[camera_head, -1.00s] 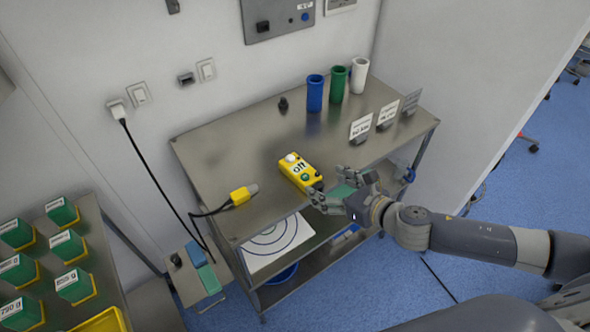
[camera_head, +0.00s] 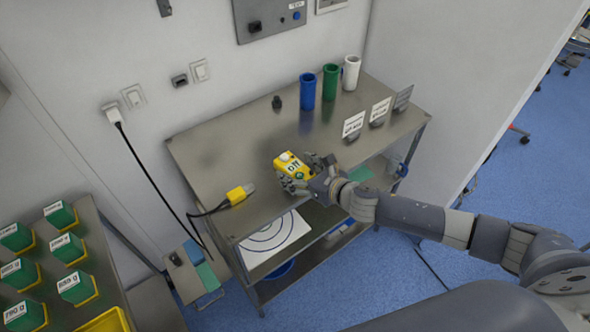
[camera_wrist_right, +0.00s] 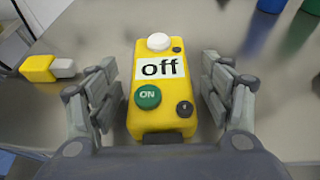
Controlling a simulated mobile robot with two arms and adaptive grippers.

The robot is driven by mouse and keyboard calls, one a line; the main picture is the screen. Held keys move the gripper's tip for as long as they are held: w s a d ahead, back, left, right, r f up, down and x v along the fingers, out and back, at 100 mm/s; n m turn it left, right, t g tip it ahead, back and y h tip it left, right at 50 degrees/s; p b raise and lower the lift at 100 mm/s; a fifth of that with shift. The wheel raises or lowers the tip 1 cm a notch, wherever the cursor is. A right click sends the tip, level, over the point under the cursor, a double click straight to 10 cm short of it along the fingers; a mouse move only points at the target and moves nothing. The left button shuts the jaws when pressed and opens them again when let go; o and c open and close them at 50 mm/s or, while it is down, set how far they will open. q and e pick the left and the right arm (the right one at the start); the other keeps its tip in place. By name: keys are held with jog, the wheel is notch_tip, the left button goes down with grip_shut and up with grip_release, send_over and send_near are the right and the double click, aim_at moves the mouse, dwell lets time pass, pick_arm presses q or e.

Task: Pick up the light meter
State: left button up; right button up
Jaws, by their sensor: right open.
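The light meter (camera_head: 288,162) is a yellow box on the steel table, with a white dome, a display reading "off", a green ON button and a small dark knob. It also shows in the right wrist view (camera_wrist_right: 162,110), upright in the middle. My right gripper (camera_head: 305,177) is open around it at its near end. In the right wrist view the fingers of the gripper (camera_wrist_right: 160,90) stand on either side of the box, with a gap on both sides. My left gripper is not in view.
The steel table (camera_head: 225,150) holds a yellow plug (camera_head: 240,194) on a black cable left of the meter. Blue (camera_head: 307,91), green (camera_head: 330,82) and white (camera_head: 351,73) cylinders stand at the back. Label stands (camera_head: 353,124) line the right side. Green boxes (camera_head: 67,248) stand lower left.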

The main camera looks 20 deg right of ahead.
jog(key=c, duration=1.3)
jog(key=shift+r, duration=0.2)
